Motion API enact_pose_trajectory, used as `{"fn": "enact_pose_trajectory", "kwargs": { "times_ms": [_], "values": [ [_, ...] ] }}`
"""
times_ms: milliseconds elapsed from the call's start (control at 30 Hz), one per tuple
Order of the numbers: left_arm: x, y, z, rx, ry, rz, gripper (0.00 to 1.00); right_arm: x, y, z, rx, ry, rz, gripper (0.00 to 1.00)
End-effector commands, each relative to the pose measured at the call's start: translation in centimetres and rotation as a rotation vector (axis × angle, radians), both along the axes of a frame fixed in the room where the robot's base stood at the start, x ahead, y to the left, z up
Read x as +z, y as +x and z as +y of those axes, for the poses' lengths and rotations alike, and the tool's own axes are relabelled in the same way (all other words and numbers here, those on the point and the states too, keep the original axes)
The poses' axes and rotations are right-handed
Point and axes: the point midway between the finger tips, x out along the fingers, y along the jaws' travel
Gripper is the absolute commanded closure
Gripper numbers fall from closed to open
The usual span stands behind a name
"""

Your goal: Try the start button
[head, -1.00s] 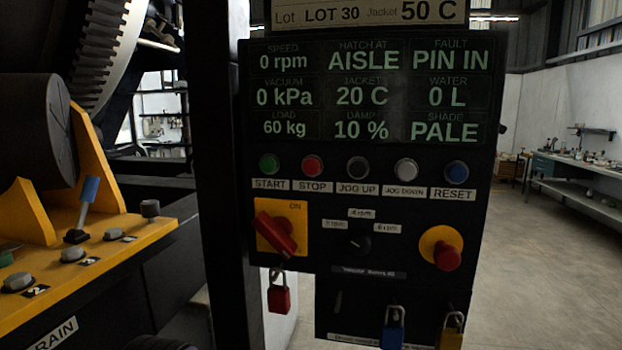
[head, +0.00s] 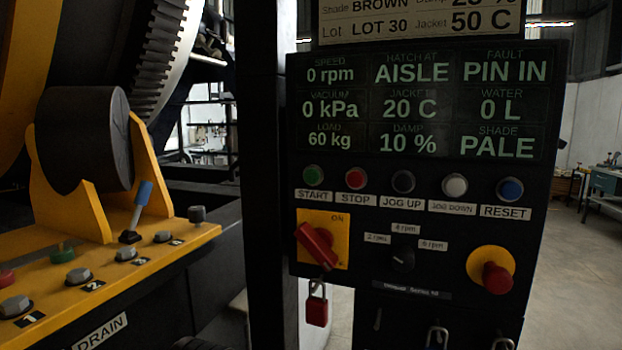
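The green START button (head: 313,176) is at the left end of the button row on the black control panel (head: 375,270), above its START label. Beside it are the red STOP (head: 356,178), dark JOG UP (head: 403,181), white JOG DOWN (head: 454,185) and blue RESET (head: 509,189) buttons. The display (head: 415,105) reads 0 rpm, hatch at AISLE, fault PIN IN, 0 kPa, 20 C, 0 L, 60 kg, 10 % and PALE. Neither of my grippers is in view.
A red rotary switch (head: 318,246) sits on a yellow plate, with a red padlock (head: 317,305) below. A red knob (head: 496,277) is at right. The yellow ledge (head: 160,246) at left carries bolts and a blue-handled lever (head: 139,205). Open floor lies right.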

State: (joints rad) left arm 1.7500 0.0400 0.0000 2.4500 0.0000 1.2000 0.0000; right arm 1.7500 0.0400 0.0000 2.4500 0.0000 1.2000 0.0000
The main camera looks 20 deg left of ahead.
Motion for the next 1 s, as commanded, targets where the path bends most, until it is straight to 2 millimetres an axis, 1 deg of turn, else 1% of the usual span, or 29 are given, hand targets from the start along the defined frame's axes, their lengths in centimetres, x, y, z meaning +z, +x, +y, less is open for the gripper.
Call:
{"fn": "enact_pose_trajectory", "kwargs": {
  "times_ms": [33,67,1000],
  "values": [
    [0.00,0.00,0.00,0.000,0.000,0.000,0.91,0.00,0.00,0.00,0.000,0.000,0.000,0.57],
    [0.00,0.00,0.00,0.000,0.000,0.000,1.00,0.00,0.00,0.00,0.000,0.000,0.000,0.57],
    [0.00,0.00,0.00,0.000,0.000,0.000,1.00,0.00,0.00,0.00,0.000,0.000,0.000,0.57]
  ]
}}
